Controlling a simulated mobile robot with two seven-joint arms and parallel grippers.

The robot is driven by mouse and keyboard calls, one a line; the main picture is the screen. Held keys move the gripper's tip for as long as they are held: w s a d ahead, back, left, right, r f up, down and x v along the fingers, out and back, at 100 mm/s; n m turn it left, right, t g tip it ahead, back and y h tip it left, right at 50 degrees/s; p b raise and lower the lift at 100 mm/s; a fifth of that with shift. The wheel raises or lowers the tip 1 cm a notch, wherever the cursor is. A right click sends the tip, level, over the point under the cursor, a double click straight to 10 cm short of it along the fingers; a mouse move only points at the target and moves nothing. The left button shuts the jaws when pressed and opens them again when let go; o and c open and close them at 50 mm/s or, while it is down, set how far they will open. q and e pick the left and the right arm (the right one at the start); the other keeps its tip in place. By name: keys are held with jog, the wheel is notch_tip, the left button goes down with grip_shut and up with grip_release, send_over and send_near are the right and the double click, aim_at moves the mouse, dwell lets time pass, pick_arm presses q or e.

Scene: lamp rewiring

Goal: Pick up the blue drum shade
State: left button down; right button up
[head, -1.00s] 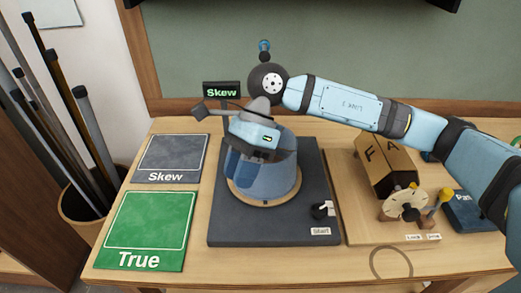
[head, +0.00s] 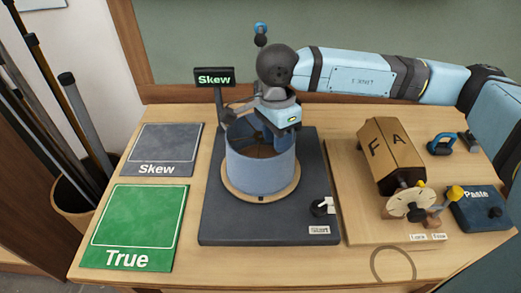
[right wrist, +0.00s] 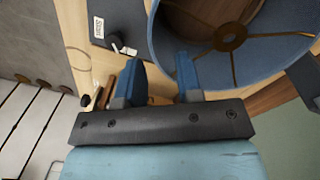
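The blue drum shade (head: 261,167) stands upright on a round wooden disc (head: 287,194) on a dark base. Its top is open, and a brown spoked ring shows inside it in the right wrist view (right wrist: 229,37). My right gripper (head: 281,133) points down at the shade's back right rim. A clear gap shows between the fingers. My left gripper is not in view.
A small "Skew" display (head: 214,77) stands behind the shade. Grey "Skew" (head: 166,142) and green "True" (head: 133,220) mats lie left. A knob (head: 320,206) sits on the base's front right. A cardboard box with a dial (head: 412,204) and a blue "Paste" block (head: 478,207) stand right.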

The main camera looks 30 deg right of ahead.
aim_at(278, 157)
jog(key=f, duration=0.2)
jog(key=s+f+p, duration=0.1)
jog(key=f, duration=0.1)
jog(key=shift+f, duration=0.65)
grip_shut()
